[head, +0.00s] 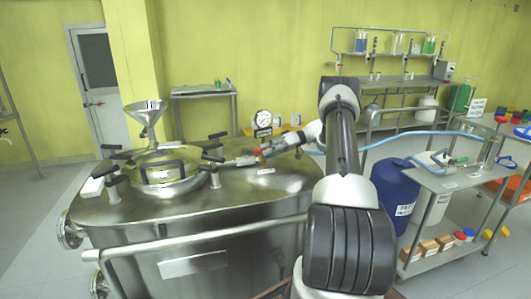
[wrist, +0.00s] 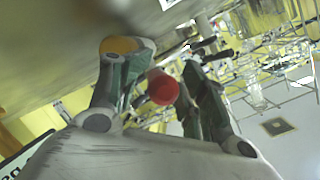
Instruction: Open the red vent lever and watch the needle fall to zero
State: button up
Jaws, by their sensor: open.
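The pressure gauge (head: 264,118) has a round white face and stands at the back of the steel reactor lid. Its needle is too small to read. My gripper (head: 250,158) is low over the lid, just in front of the gauge. Small red spots show by it, but I cannot make out the lever's shape there. In the wrist view, my gripper (wrist: 160,75) has its two fingers apart. The round end of the red lever (wrist: 162,87) shows between them, nearer the left finger. I cannot tell whether a finger touches it. The rest of the lever is hidden.
The steel reactor (head: 250,205) has a round hatch (head: 160,170) with black-handled clamps and a funnel (head: 147,118) at left. A rail (head: 190,240) runs along its front. A cart (head: 450,180) with a blue hose and a blue drum (head: 392,188) stand at right.

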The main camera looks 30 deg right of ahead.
jog(key=v, duration=0.7)
jog(key=shift+d, duration=0.15)
jog(key=shift+s, duration=0.1)
